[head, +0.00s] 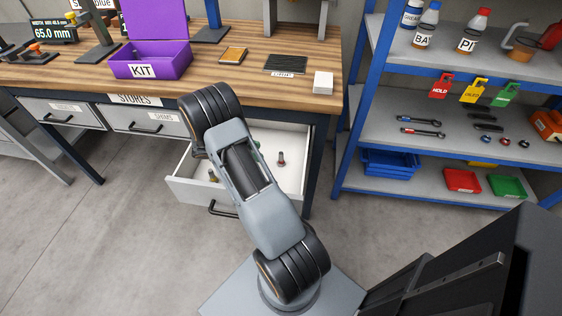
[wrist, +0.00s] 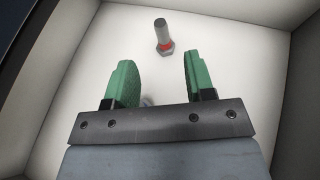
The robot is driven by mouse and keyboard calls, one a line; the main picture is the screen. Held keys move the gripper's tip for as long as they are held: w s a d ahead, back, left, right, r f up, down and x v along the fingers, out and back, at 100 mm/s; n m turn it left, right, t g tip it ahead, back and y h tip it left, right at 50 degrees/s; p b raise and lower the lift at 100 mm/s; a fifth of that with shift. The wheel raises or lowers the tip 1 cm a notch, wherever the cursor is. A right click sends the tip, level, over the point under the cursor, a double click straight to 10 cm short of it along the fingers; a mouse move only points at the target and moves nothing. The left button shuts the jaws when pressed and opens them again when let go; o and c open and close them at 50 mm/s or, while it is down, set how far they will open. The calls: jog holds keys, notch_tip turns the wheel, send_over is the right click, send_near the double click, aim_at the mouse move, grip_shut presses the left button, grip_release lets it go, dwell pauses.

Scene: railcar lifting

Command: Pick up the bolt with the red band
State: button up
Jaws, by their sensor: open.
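The bolt with the red band (wrist: 163,38) stands upright on its head on the white floor of the open drawer (head: 190,190). The red band is at the base of its shank, just above the hex head. In the head view the bolt (head: 281,160) shows to the right of my arm. My gripper (wrist: 158,62) is open and empty over the drawer, with green fingers apart. The bolt is beyond the fingertips, roughly in line with the gap, not touching them. In the head view my arm hides most of the gripper.
Another small part (head: 213,175) is in the drawer left of my arm. Drawer walls surround the gripper, and the workbench (head: 280,95) overhangs behind. A blue shelf rack (head: 365,90) stands at the right.

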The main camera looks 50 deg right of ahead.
aim_at(285, 163)
jog(key=x, duration=1.1)
jog(key=shift+s+d+f, duration=0.15)
jog(key=shift+s+d, duration=0.1)
jog(key=shift+d, duration=0.05)
jog(key=shift+c, duration=0.4)
grip_shut()
